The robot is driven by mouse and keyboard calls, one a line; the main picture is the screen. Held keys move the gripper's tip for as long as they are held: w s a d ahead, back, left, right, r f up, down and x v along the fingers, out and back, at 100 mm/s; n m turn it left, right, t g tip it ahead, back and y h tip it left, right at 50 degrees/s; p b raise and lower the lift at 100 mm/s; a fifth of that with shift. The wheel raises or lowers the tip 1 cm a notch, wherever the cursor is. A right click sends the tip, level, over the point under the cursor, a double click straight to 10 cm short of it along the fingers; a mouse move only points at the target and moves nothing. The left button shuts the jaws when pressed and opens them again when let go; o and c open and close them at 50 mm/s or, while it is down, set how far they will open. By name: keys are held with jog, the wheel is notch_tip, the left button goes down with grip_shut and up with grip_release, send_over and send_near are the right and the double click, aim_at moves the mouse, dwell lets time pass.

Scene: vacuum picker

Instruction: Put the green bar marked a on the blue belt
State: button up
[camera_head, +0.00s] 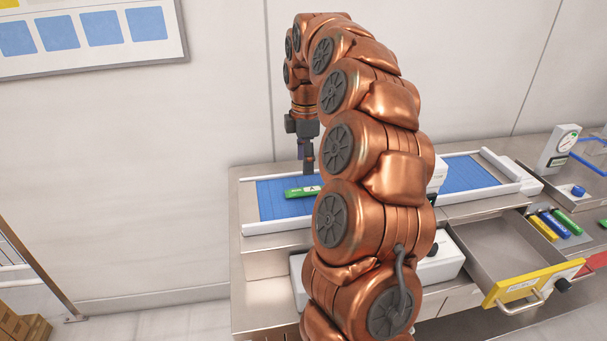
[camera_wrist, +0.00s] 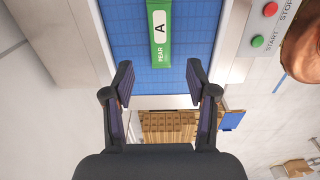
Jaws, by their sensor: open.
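The green bar marked A (camera_wrist: 161,52) lies flat on the blue belt (camera_wrist: 120,45) in the wrist view, with its lettered label facing up. In the head view the green bar (camera_head: 302,192) rests on the left blue belt (camera_head: 270,203), close under my gripper (camera_head: 306,166). In the wrist view my gripper (camera_wrist: 163,96) has its two fingers spread wide with nothing between them. The bar lies beyond the fingertips and apart from them. My arm hides the right part of this belt in the head view.
A second blue belt (camera_head: 468,172) lies to the right. An open drawer (camera_head: 490,252) with a yellow front juts out at the right, near several coloured bars (camera_head: 567,222). Green and red buttons (camera_wrist: 258,41) sit beside the belt. Cardboard boxes (camera_wrist: 168,128) show below the belt edge.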

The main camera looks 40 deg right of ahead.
notch_tip(320, 180, up, 4)
jog(key=shift+b, duration=0.4)
jog(key=s+a+f+m, duration=0.1)
jog(key=s+a+m, duration=0.1)
jog(key=s+a, duration=0.55)
jog(key=s+a+f+m, duration=0.15)
jog(key=s+a, duration=0.25)
jog(key=a, duration=0.6)
jog(key=s+a+f+m+g, duration=0.1)
jog(key=s+a+f+m, duration=0.2)
jog(key=s, duration=0.7)
jog(key=s+a+f+m, duration=0.4)
jog(key=s+f+m, duration=0.2)
jog(key=s, duration=0.4)
jog(key=shift+a+f+g, duration=0.2)
jog(key=shift+f+g, duration=0.2)
jog(key=shift+f, duration=0.25)
